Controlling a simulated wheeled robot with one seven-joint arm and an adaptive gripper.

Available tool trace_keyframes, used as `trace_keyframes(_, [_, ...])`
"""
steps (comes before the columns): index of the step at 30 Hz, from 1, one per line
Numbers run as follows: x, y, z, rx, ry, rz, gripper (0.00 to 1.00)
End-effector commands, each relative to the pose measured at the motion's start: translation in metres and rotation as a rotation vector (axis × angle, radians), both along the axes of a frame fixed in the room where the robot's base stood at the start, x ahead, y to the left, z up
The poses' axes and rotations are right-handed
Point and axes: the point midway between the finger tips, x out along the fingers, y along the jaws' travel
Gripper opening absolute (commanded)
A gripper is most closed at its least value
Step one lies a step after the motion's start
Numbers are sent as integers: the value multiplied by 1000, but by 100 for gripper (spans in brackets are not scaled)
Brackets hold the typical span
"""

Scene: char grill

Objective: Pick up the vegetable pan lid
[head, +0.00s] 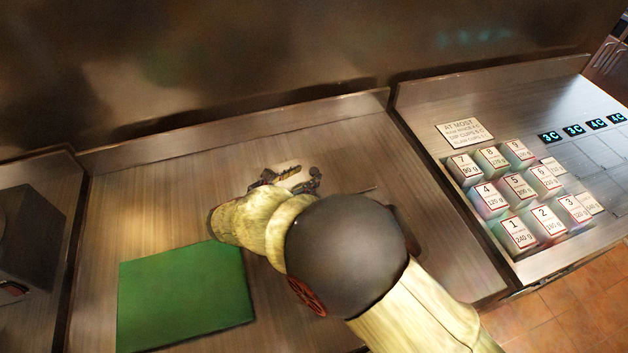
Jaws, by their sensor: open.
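My gripper (300,181) is open above the steel counter, a little beyond the green board. A pale patch shows between its fingers; I cannot tell whether it is part of an object or of the gripper. I cannot make out the vegetable pan lid for certain. A thin dark edge (362,190) shows just right of my gripper, and more of whatever it belongs to may be hidden behind my arm. My arm covers much of the counter's right and front part.
A green board (185,295) lies on the steel counter (160,200) at the front left. A dark box-shaped appliance (28,245) stands at the far left. At right, a raised panel (590,150) holds numbered blocks (518,187). A steel wall (200,70) closes the back.

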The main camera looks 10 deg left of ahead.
Motion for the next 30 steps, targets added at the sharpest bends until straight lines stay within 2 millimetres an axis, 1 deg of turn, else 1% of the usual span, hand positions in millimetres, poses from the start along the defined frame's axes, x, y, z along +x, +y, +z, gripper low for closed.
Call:
trace_keyframes(1, [6, -5, -7, 0, 0, -2, 43])
trace_keyframes(3, [14, -10, -9, -1, -1, -3, 43])
trace_keyframes(5, [19, -12, -11, -1, 0, -2, 43])
trace_keyframes(12, [21, -13, -10, 0, 0, 0, 43])
trace_keyframes(30, [21, -13, -10, 0, 0, 0, 9])
